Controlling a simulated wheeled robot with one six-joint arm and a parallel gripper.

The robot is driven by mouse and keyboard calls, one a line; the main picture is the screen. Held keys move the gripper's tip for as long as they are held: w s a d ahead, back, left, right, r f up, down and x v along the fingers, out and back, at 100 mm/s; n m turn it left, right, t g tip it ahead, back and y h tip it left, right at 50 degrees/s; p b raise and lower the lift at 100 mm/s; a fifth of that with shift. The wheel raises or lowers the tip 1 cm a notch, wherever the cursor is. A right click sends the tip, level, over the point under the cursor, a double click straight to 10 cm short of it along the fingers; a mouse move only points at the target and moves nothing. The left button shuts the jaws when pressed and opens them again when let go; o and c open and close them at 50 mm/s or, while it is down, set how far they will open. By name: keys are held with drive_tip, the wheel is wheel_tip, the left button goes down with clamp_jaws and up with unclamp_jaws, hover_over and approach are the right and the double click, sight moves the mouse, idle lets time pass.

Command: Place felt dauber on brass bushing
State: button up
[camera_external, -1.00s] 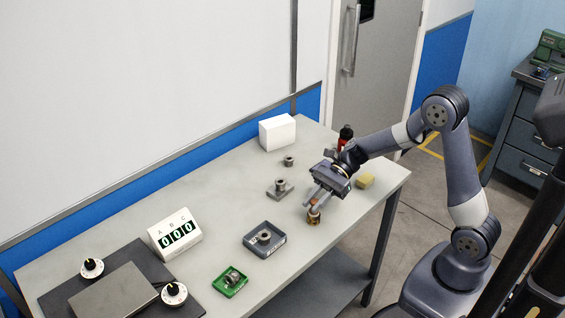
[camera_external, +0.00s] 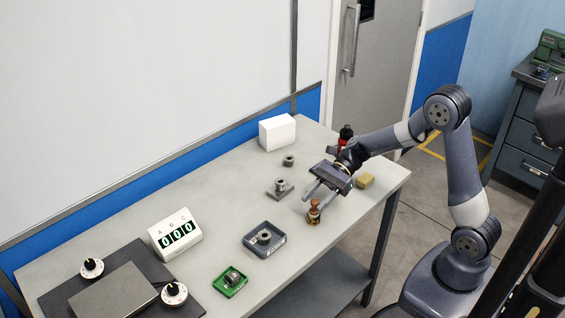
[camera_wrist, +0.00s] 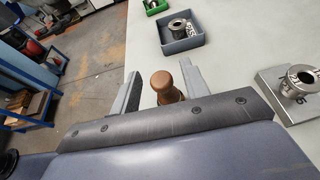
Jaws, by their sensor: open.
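The felt dauber (camera_external: 314,205) has a brown wooden knob and stands upright near the front edge of the bench. The brass bushing (camera_external: 313,218) shows as a brass-coloured ring directly under it; the dauber appears to sit on it. The exact contact is too small to tell. My gripper (camera_external: 314,197) is open and empty, its two fingers spread beside the knob. In the wrist view the knob (camera_wrist: 162,82) stands between the spread fingers, with a visible gap on each side. The dauber's lower part and the bushing are mostly hidden there by the gripper body.
A grey block with a steel bushing (camera_external: 280,188), a dark grey tray (camera_external: 250,249) and a green tray (camera_external: 222,291) stand left of my gripper. A yellow block (camera_external: 365,181) and a red-and-black bottle (camera_external: 345,136) are close by the arm. A white box (camera_external: 277,132) is at the back.

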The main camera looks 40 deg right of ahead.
sight(315, 201)
drive_tip(key=v, duration=1.1)
drive_tip(key=x, duration=1.2)
drive_tip(key=shift+a, duration=0.1)
drive_tip(key=shift+r, duration=1.7)
drive_tip(key=shift+f, duration=0.1)
